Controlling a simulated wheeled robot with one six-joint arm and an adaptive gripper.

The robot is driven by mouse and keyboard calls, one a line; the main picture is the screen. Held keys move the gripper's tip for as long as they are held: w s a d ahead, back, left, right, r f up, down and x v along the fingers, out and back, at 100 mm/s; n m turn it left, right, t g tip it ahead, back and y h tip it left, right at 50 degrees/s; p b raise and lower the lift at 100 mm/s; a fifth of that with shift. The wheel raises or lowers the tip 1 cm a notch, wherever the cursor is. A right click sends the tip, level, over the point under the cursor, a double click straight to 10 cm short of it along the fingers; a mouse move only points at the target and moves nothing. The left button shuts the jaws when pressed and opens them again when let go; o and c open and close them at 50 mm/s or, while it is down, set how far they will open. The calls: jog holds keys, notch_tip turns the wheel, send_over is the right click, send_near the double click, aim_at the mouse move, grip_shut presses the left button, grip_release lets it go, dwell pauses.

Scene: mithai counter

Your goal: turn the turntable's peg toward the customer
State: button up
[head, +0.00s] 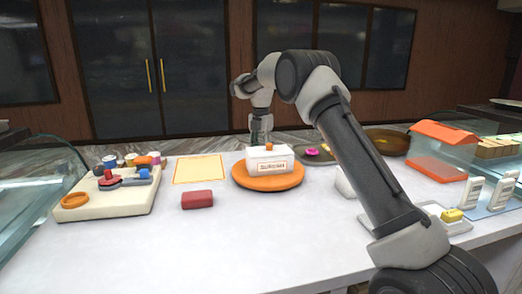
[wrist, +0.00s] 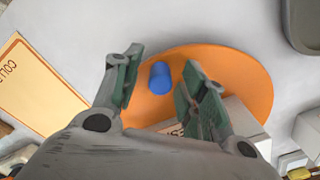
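The turntable (head: 240,178) is a round orange disc on the white counter. A white labelled box (head: 266,165) with an orange knob on top stands on it. In the wrist view the orange turntable (wrist: 245,75) carries a blue upright peg (wrist: 160,78) near its edge, with part of the white box (wrist: 240,118) beside it. My gripper (wrist: 163,62) is open, with one green-padded finger on each side of the peg; gaps show on both sides. In the head view my gripper (head: 261,138) is behind the box, its fingertips and the peg hidden.
A yellow-bordered sheet (head: 199,169) and a red block (head: 197,199) lie left of the turntable. A cream tray (head: 105,205) with several coloured pieces is farther left. Dark round trays (head: 387,142) and an orange-roofed box (head: 440,165) stand right. The front counter is clear.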

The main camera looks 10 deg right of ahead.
jog(key=shift+r, duration=0.1)
notch_tip(320, 180, up, 12)
dwell(0.5)
